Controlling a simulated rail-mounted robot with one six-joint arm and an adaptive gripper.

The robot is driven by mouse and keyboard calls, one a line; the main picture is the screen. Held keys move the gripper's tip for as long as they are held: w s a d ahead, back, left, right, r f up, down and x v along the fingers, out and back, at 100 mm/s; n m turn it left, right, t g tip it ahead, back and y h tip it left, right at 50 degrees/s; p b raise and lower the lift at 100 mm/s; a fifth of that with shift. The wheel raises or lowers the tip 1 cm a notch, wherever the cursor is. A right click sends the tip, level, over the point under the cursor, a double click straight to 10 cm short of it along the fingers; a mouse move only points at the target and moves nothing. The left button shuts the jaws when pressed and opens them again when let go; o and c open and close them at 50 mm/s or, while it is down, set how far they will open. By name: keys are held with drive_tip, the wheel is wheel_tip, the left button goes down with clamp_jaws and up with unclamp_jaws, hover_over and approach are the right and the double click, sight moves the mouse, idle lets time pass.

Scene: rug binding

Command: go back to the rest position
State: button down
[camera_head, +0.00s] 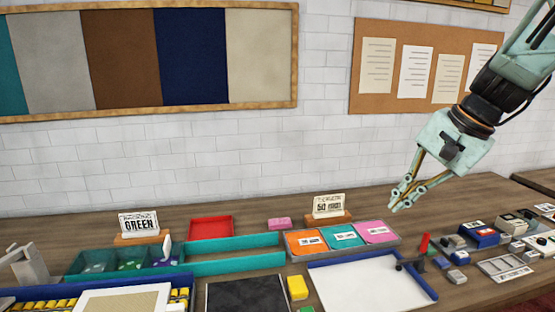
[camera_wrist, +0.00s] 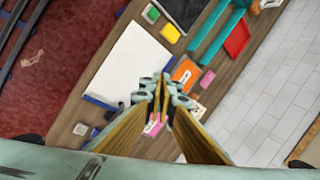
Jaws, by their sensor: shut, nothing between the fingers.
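My gripper (camera_head: 398,203) is in the air above the right part of the table, clear of everything below it. Its fingers are shut and hold nothing. In the wrist view my gripper (camera_wrist: 161,95) points down, with its closed fingertips in front of the orange, teal and pink cards. The fingers hide part of those cards in that view.
The wooden table (camera_head: 262,205) holds a white board (camera_head: 365,288), a card tray (camera_head: 340,250), teal trays (camera_head: 232,263), a red tray (camera_head: 210,227) and a yellow block (camera_head: 297,287). Signs reading GREEN (camera_head: 138,222) and 50 (camera_head: 328,205) stand behind. Small items crowd the right.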

drive_tip(key=s+a+r+n+h, duration=0.15)
drive_tip(key=s+a, duration=0.25)
drive_tip(key=s, duration=0.5)
drive_tip(key=s+a+r+n, duration=0.1)
drive_tip(key=s+a+n, duration=0.25)
drive_tip(key=s, duration=0.55)
drive_tip(key=s+a+f+n+h+b, duration=0.1)
drive_tip(key=s+n, duration=0.3)
drive_tip(key=s, duration=1.3)
drive_tip(key=shift+s+a+f+h+b, duration=0.2)
drive_tip(key=shift+s+f+h+b, duration=0.15)
drive_tip(key=shift+f+h, duration=0.35)
drive_tip(key=shift+w+d+f, duration=0.1)
drive_tip(key=shift+f, duration=0.05)
